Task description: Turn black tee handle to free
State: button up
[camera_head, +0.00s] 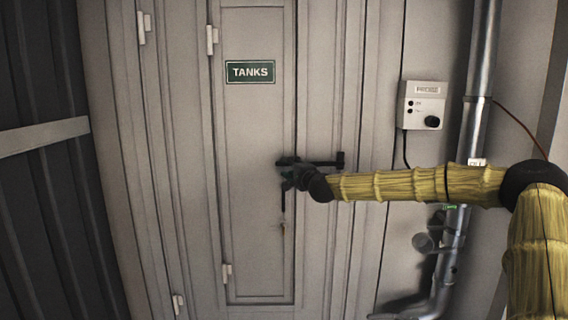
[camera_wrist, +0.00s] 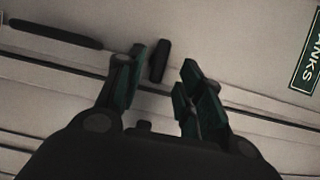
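The tall grey door (camera_head: 255,130) carries a green TANKS sign (camera_head: 250,72). My gripper (camera_head: 284,166) is at the door's right edge, at mid height, reaching in from the right. In the wrist view my gripper (camera_wrist: 163,80) is open, its dark green fingertips well apart. A short black bar, seemingly the tee handle (camera_wrist: 160,61), shows between the fingertips, nearer the left one. I cannot tell whether it touches a finger. In the head view my gripper hides it or merges with it. A longer black bar (camera_wrist: 57,33) lies left in the wrist view, clear of the fingers.
A light grey control box (camera_head: 423,105) with a black knob hangs on the wall right of the door. A metal pipe (camera_head: 482,60) runs down beside it, with a valve fitting (camera_head: 425,242) low down. A dark ribbed panel (camera_head: 50,210) stands at left. Space left of my gripper looks clear.

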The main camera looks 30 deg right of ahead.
aim_at(285, 164)
jog(key=shift+w+d+p, duration=0.2)
jog(key=shift+w+p, duration=0.15)
jog(key=shift+w, duration=1.05)
jog(key=shift+w+d+p, duration=0.2)
jog(key=shift+w+p, duration=0.15)
jog(key=shift+w, duration=1.05)
jog(key=shift+c, duration=0.3)
grip_shut()
